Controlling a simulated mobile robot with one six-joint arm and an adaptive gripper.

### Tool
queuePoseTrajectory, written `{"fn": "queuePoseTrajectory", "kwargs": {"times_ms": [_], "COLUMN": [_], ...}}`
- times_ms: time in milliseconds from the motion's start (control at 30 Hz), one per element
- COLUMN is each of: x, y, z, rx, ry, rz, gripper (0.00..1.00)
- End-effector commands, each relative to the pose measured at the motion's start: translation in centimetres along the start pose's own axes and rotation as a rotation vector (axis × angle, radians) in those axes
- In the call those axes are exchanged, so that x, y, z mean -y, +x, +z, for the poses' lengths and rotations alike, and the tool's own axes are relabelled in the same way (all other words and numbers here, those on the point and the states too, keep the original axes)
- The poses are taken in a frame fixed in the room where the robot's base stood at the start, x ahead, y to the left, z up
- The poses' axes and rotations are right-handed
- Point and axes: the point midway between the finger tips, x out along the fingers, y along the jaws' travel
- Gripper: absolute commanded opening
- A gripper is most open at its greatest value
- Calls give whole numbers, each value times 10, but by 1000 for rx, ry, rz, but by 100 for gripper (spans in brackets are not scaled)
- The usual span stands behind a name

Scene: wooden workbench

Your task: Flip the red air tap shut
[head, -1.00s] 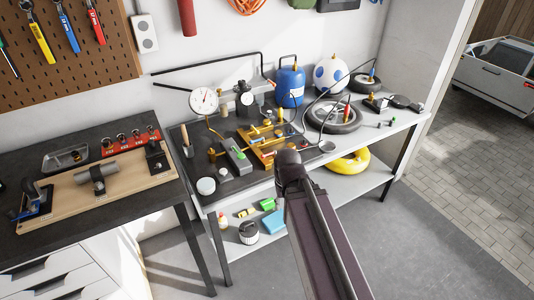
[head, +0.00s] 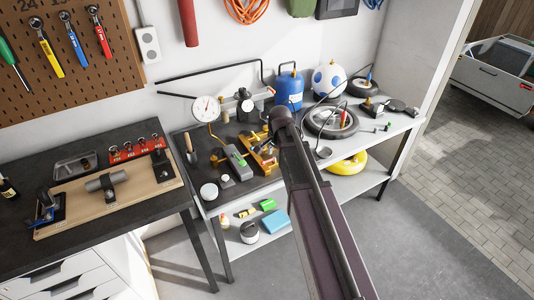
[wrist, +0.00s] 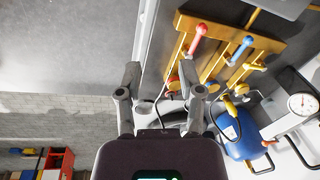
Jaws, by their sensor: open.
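The red air tap (wrist: 197,38) shows in the wrist view, its red handle on a brass fitting at the upper right. A similar blue-handled tap (wrist: 241,50) is to its right on the same golden manifold (wrist: 222,42). In the head view the manifold (head: 262,162) stands on the bench, partly hidden behind my arm, and I cannot pick out the red handle there. My gripper (wrist: 163,88) is open and empty, its fingers apart, left of and below the red tap in the wrist view. The fingers are apart from the tap; the head view hides them.
The floor in front is clear.

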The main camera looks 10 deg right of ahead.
Motion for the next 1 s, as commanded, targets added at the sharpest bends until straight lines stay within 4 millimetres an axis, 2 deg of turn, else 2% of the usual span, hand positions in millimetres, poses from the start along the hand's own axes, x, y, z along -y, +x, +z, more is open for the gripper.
{"fn": "queuePoseTrajectory", "kwargs": {"times_ms": [33,100,300,1000], "x": [17,29,49,51], "y": [-9,-13,-18,-12], "z": [-13,-23,-39,-41], "rx": [-3,-6,-8,-9], "ry": [60,139,281,309], "rz": [-9,-20,-42,-46], "gripper": [49,49,49,49]}}
